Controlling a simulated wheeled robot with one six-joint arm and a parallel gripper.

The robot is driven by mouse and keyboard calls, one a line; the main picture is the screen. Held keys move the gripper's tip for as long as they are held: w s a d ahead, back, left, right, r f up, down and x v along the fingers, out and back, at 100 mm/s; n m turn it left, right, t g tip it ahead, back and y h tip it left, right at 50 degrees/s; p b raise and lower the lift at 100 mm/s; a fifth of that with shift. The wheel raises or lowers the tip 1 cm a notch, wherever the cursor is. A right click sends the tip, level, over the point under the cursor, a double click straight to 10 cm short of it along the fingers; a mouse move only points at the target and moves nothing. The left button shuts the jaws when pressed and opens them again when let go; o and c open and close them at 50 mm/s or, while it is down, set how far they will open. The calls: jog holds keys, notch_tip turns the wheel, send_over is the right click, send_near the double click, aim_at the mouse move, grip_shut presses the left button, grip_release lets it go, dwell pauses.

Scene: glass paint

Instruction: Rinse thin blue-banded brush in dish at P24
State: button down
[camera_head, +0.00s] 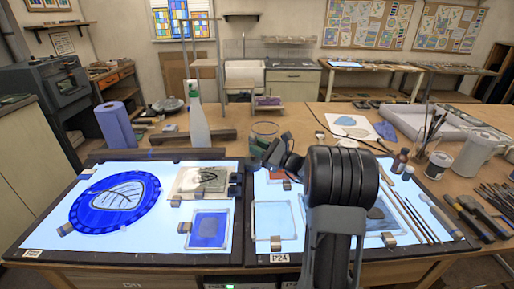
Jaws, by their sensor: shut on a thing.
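My gripper (268,152) is at the back edge of the right light panel (262,188), close to a clear glass vessel (265,128). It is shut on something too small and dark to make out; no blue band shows. The vessel stands on the wooden table and appears just behind the gripper; I cannot tell whether they touch. The label P24 (279,258) is on the front edge of the right panel. Several thin brushes (410,217) lie along that panel's right side; their bands are not clear. My arm hides the middle of the panel.
The left light panel (60,195) holds a round blue leaf piece (115,199) and a blue square (209,229). A white bottle (198,118) and blue roll (116,124) stand behind it.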

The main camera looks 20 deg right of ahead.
aim_at(256, 139)
jog(key=shift+w+a, duration=0.15)
jog(key=shift+a, duration=0.2)
jog(key=shift+d, duration=0.3)
jog(key=shift+r, duration=0.15)
dwell(0.5)
jog(key=shift+s+a+r+p, duration=0.2)
jog(key=shift+s+r+p, duration=0.25)
jog(key=shift+r, duration=0.4)
jog(key=shift+s+a+r+p, duration=0.15)
jog(key=shift+s+r+p, duration=0.25)
jog(key=shift+r, duration=0.4)
jog(key=shift+r+p, duration=1.35)
jog(key=shift+r, duration=0.85)
